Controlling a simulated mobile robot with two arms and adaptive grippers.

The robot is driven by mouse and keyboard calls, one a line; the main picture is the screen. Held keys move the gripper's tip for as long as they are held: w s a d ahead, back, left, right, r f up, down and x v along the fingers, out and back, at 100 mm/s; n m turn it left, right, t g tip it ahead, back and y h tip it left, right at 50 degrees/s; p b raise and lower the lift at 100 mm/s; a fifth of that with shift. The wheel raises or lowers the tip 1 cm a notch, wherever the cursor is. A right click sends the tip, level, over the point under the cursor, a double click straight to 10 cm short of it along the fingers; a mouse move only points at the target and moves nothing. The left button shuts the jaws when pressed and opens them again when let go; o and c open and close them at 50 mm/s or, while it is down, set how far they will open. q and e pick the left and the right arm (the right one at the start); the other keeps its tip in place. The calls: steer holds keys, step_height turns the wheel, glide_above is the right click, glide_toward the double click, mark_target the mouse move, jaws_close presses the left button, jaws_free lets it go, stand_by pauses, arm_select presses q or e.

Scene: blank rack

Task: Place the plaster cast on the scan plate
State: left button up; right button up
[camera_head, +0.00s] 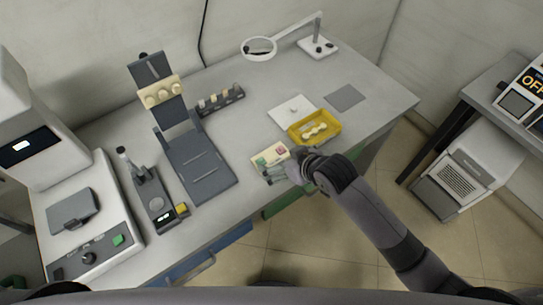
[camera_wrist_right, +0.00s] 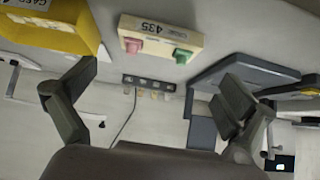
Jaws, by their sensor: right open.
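A yellow tray (camera_head: 333,119) near the right front of the bench holds cream-coloured pieces (camera_head: 314,131) that look like the plaster cast. The tray's edge also shows in the right wrist view (camera_wrist_right: 60,37). The scan plate is not clearly marked. A dark plate (camera_head: 72,210) sits on the white device at the far left, and a white plate with a small knob (camera_head: 290,110) lies behind the tray. My left gripper is out of view.
A cream block (camera_head: 268,155) with pink and green pieces lies beside my right gripper; the wrist view shows it marked 435 (camera_wrist_right: 160,35). A grey stand (camera_head: 205,178), a small dark instrument (camera_head: 148,190) and a dark rack (camera_head: 220,100) occupy the left half. A magnifier lamp (camera_head: 318,46) stands behind.

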mark_target(271, 156)
steer(key=shift+p+x, duration=0.5)
steer(key=shift+x, duration=3.4)
steer(key=shift+d, duration=0.1)
steer(key=shift+c, duration=0.5)
steer(key=c, duration=1)
